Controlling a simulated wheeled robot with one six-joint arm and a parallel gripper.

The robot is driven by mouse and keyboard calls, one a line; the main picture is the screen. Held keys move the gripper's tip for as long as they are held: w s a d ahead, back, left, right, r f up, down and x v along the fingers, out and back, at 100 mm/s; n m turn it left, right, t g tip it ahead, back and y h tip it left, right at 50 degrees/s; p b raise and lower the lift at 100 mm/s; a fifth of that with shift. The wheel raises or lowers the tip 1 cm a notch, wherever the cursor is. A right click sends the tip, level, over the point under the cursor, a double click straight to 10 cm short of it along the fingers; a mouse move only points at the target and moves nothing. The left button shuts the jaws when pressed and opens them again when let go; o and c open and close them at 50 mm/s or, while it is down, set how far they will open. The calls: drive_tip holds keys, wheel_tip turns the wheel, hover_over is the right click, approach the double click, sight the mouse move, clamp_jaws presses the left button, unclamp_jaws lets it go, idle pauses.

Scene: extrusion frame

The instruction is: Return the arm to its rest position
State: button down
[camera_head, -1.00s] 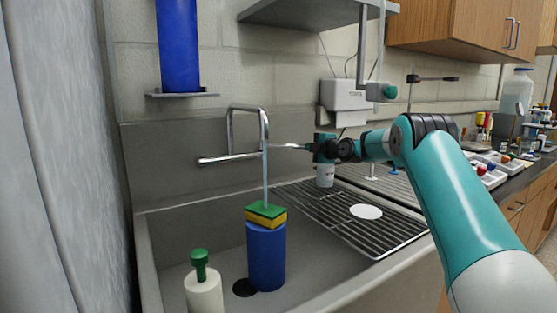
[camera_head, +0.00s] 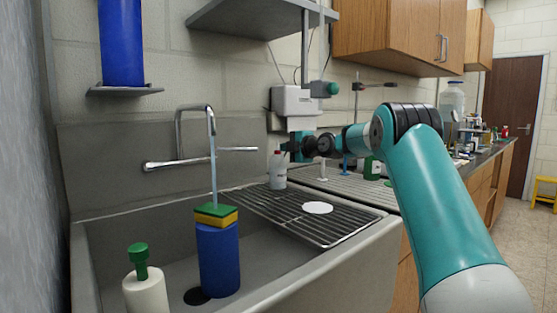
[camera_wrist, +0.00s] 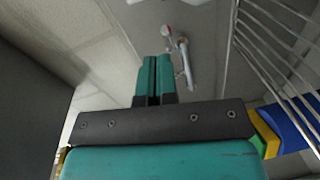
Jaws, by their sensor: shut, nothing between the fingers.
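My teal arm reaches in from the right in the head view. My gripper (camera_head: 290,150) is raised above the drying rack, in front of the wall. In the wrist view, the two teal fingers (camera_wrist: 154,78) lie together with nothing between them. The gripper is shut and empty.
The sink (camera_head: 130,235) holds a blue cylinder (camera_head: 219,262) topped by a sponge (camera_head: 216,215), under the faucet (camera_head: 180,140). A soap dispenser (camera_head: 146,292) stands at front left. A white wall box (camera_head: 297,101) is behind the gripper. Open floor (camera_head: 530,215) lies right.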

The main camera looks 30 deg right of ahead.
drive_tip(key=s+a+f+m+g+y, duration=0.1)
drive_tip(key=s+a+f+m+g, duration=0.15)
drive_tip(key=s+a, duration=0.55)
drive_tip(key=s+a+f+m+g+y, duration=0.1)
drive_tip(key=s+a+g+y, duration=0.2)
drive_tip(key=a, duration=0.9)
drive_tip(key=s+a+f+m+g, duration=0.1)
drive_tip(key=s+a+m+g, duration=0.15)
drive_tip(key=s+a, duration=0.55)
drive_tip(key=s+a+f+m+g+h, duration=0.1)
drive_tip(key=s+a+f+m+g, duration=0.15)
drive_tip(key=s, duration=0.75)
drive_tip(key=s+a+f+m+g, duration=0.1)
drive_tip(key=s+a+f+g, duration=0.25)
drive_tip(key=s, duration=0.65)
drive_tip(key=s+a+f+m+g+h, duration=0.1)
drive_tip(key=s+a+f+g, duration=0.2)
drive_tip(key=s, duration=0.7)
wheel_tip(320, 180, up, 12)
drive_tip(key=p, duration=1.2)
drive_tip(key=shift+t+p, duration=0.3)
drive_tip(key=shift+t, duration=0.1)
drive_tip(key=shift+a+m, duration=0.1)
drive_tip(key=shift+m, duration=0.15)
